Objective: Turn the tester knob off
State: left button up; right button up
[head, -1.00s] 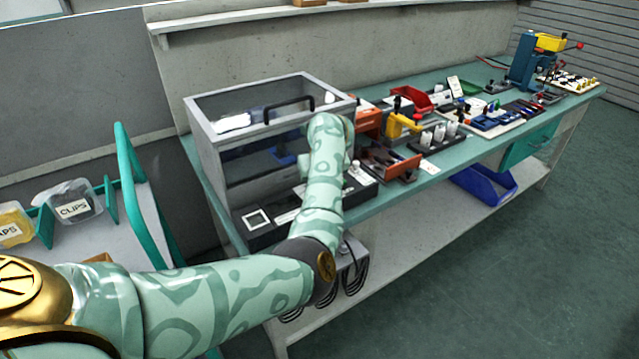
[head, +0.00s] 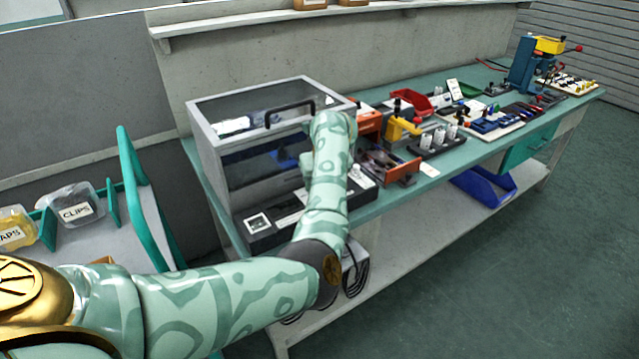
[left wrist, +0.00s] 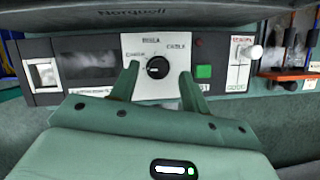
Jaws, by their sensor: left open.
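The tester is the grey box with a clear hood (head: 250,130) at the near-left end of the bench in the head view. In the left wrist view its front panel shows a round black knob (left wrist: 157,67) on a white plate with lettering around it. My left gripper (left wrist: 158,82) is open, its two green fingers pointing at the plate, one on each side below the knob. I cannot tell whether they touch it. A green button (left wrist: 204,71) sits right of the knob. In the head view my left arm hides the knob and the gripper. My right gripper is not in view.
A white-tipped lever (left wrist: 254,52) stands at the panel's right. An orange bin (head: 390,166) and a block with white cylinders (head: 438,140) lie farther right on the bench. A teal rack with a clips bin (head: 72,207) stands at left.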

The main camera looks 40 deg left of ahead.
pick_arm(q)
jog(key=p+v, duration=0.4)
jog(key=v, duration=1)
jog(key=shift+p, duration=0.35)
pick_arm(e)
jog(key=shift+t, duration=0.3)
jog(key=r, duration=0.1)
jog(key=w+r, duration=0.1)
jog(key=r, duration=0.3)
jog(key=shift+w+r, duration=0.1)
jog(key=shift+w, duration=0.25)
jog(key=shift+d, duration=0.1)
